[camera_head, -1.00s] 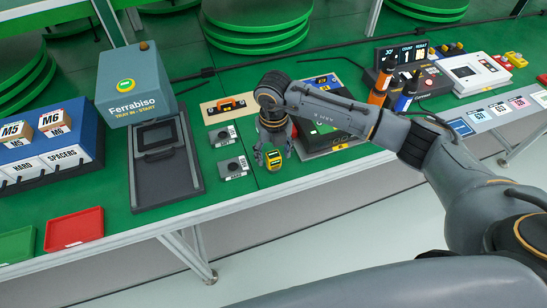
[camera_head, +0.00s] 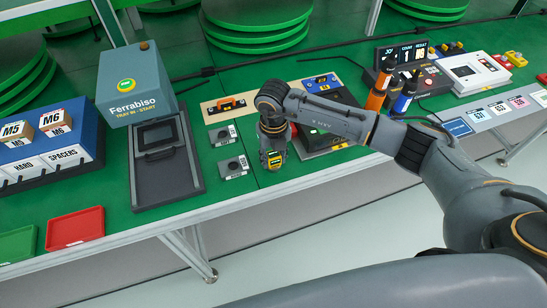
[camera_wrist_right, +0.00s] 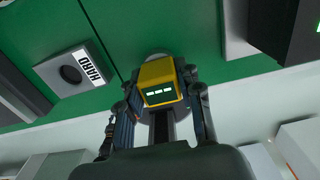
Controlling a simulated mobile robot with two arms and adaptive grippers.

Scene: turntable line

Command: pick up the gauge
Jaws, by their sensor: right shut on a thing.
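The gauge (camera_head: 274,159) is a small yellow and black device near the front edge of the green bench. In the right wrist view the gauge (camera_wrist_right: 160,82) shows a lit display with greenish marks and sits between the fingers. My right gripper (camera_head: 273,150) points down and is shut on the gauge; in the wrist view the fingers (camera_wrist_right: 158,108) flank it on both sides. I cannot tell for sure whether the gauge is clear of the bench. My left gripper is not in view.
A dark device (camera_head: 325,140) stands close on the right. The Ferrabiso tray station (camera_head: 137,85) is further left. The bench's front edge is close.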

